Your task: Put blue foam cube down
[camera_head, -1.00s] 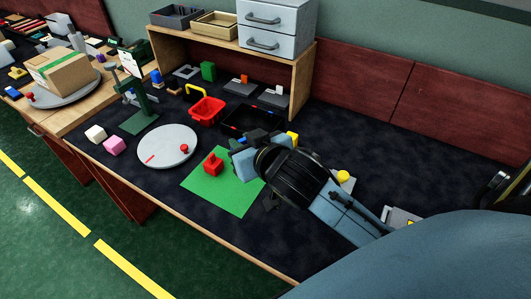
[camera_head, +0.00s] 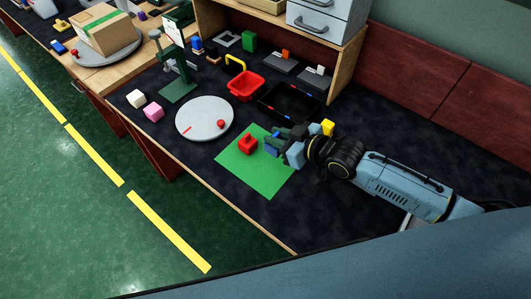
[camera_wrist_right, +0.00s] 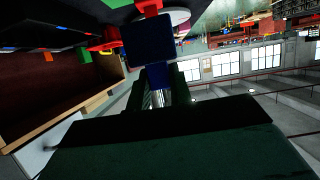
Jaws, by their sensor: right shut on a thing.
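My right gripper (camera_head: 279,141) reaches in from the right over the far right part of the green mat (camera_head: 258,179). It is shut on the dark blue foam cube (camera_head: 271,152). In the right wrist view, the cube (camera_wrist_right: 149,42) shows large and dark at the fingertips. The fingers partly hide the cube in the head view, and I cannot tell whether it touches the mat. A red block (camera_head: 247,145) with a raised top sits on the mat, just left of the gripper. My left gripper is not in view.
A grey turntable (camera_head: 203,126) stands left of the mat. A red basket (camera_head: 246,84) and black tray (camera_head: 291,112) lie behind. A yellow block (camera_head: 328,128) is close behind my right gripper. White (camera_head: 136,98) and pink (camera_head: 153,110) cubes lie left. The mat's front is clear.

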